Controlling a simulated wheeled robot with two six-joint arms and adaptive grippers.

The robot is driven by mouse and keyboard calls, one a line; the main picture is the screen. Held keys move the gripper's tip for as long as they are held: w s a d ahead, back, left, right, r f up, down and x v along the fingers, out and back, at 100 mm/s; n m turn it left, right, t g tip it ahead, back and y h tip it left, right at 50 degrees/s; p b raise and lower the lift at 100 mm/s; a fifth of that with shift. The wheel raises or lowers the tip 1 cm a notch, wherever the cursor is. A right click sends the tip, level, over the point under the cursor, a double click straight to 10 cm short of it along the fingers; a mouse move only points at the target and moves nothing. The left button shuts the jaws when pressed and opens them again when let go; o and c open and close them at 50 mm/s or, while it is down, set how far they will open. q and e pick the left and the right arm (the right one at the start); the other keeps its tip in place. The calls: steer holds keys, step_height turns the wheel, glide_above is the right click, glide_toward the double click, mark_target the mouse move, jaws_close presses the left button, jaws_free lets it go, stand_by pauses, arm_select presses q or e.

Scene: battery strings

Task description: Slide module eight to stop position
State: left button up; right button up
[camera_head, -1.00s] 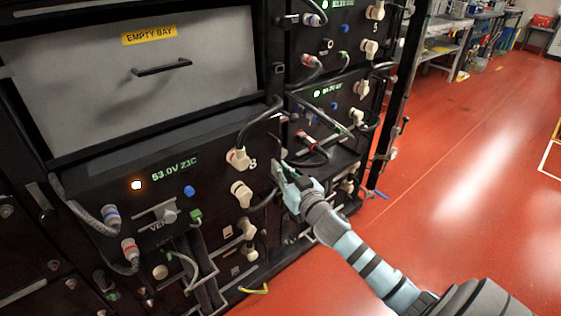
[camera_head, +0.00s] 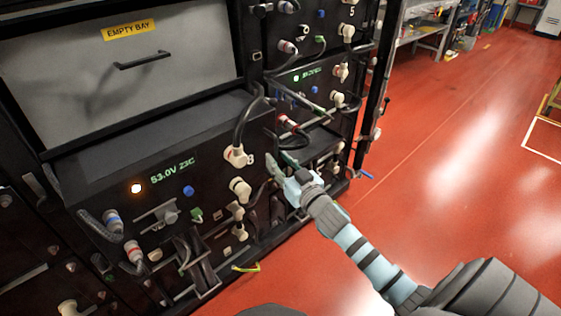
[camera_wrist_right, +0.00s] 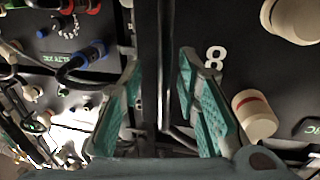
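Module eight (camera_head: 125,185) is the wide black unit below the empty bay, with a lit "53.0V 23C" display and an "8" at its right. Its front stands out from the rack and its black top (camera_head: 160,127) shows. My right gripper (camera_head: 284,171) is at the module's right front edge. In the right wrist view the two teal-padded fingers (camera_wrist_right: 160,85) are apart, with a dark upright edge and a thin grey bar showing between them. The "8" (camera_wrist_right: 213,60) is just right of the fingers. I cannot tell whether they touch the module. My left gripper is not in view.
The grey "EMPTY BAY" panel (camera_head: 125,70) is above the module. Cables and cream connectors (camera_head: 238,156) crowd the module's front right. More modules (camera_head: 310,85) stand at right. A yellow-green wire (camera_head: 246,268) hangs low. The red floor (camera_head: 460,150) is open to the right.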

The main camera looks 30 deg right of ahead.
steer(key=shift+a, duration=0.1)
steer(key=s, duration=1.2)
steer(key=shift+a, duration=0.3)
